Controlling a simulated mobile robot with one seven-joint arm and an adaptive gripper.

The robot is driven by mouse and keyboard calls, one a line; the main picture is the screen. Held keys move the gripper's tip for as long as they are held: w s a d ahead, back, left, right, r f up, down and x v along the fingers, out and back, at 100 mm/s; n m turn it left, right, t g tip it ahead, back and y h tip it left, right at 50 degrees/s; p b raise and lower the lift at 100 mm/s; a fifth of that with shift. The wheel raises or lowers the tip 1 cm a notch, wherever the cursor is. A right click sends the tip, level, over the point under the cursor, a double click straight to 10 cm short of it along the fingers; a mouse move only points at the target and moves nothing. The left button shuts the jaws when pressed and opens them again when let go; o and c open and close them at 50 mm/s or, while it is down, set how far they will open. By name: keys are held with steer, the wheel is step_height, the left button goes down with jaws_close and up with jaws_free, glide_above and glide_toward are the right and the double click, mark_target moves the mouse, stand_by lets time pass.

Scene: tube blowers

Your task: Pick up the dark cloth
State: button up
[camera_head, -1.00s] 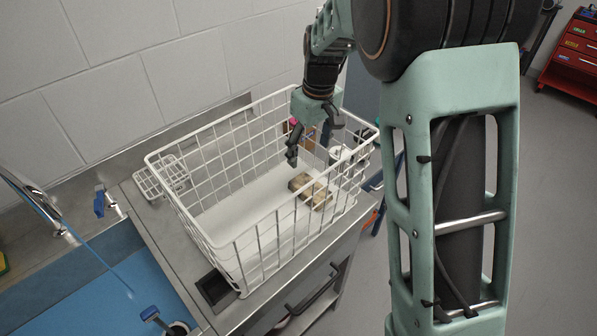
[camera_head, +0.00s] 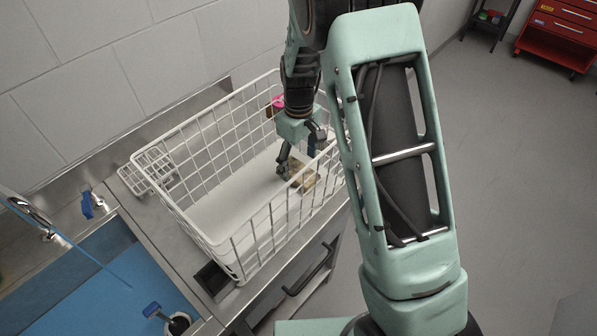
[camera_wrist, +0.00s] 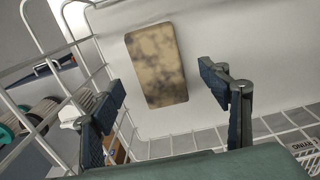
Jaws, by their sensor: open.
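A tan, rectangular piece with dark mottled stains (camera_head: 304,180) lies on the white floor of a wire basket (camera_head: 262,238); I cannot tell if it is the dark cloth. My gripper (camera_head: 297,163) is inside the basket, pointing down, just above this piece and partly hiding it. In the wrist view the stained piece (camera_wrist: 157,66) lies flat and tilted, between and beyond my open fingers (camera_wrist: 161,80). Neither finger visibly touches it.
The basket's wire walls surround my gripper closely. A pink-capped item (camera_head: 277,103) is at the basket's back. A small wire rack (camera_head: 152,170) hangs at its left. A dark square (camera_head: 211,278) is on the metal counter, beside the blue sink (camera_head: 105,285).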

mark_target(298, 168)
steer(key=shift+w+f+p, duration=0.15)
steer(key=shift+f, duration=0.7)
steer(key=shift+w+f+p, duration=0.1)
steer(key=shift+f+p, duration=0.05)
steer(key=shift+f, duration=0.65)
steer(key=shift+c, duration=0.7)
steer(key=c, duration=1)
